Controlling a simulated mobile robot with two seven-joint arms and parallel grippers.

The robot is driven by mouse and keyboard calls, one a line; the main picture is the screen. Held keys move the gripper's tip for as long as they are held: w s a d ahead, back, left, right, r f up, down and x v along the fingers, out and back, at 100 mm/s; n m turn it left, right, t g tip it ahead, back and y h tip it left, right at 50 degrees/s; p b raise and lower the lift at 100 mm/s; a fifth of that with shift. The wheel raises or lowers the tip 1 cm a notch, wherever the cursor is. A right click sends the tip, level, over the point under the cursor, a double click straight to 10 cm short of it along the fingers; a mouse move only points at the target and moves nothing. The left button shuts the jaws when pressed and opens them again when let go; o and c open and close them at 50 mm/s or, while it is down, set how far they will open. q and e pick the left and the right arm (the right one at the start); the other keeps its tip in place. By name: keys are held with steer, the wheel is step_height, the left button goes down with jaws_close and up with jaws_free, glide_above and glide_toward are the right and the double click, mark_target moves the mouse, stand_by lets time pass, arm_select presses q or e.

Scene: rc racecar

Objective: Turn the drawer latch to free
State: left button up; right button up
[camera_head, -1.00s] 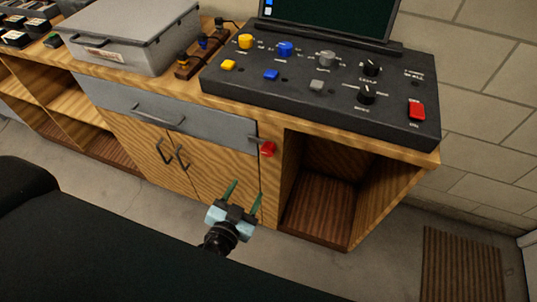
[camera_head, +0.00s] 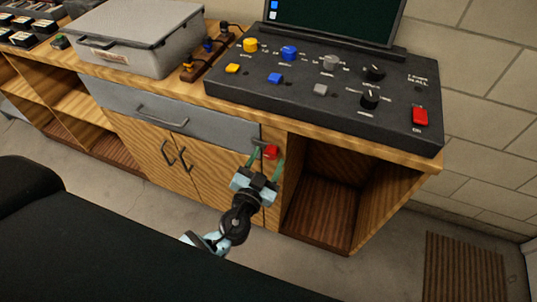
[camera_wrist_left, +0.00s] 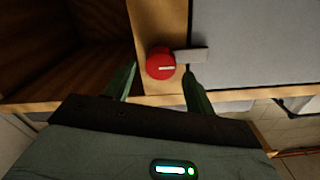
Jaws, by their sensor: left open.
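The drawer latch is a red knob (camera_head: 270,152) with a short grey bar, mounted on the wooden post right of the grey drawer front (camera_head: 215,128). In the left wrist view the red knob (camera_wrist_left: 160,66) has a pale mark, and its grey bar (camera_wrist_left: 193,55) reaches sideways over the edge of the drawer front (camera_wrist_left: 255,45). The drawer looks closed. My left gripper (camera_head: 266,161) is open, its green fingers on either side of the knob. In the left wrist view the knob shows between the fingertips (camera_wrist_left: 160,70); I cannot tell whether they touch it. My right gripper is out of view.
A black control panel (camera_head: 330,115) and a grey case (camera_head: 130,42) stand on the bench top. Cupboard doors (camera_head: 150,150) are below the drawer. An open wooden compartment (camera_head: 325,200) lies right of the latch.

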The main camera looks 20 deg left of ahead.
arm_select(q)
steer(key=shift+w, duration=1)
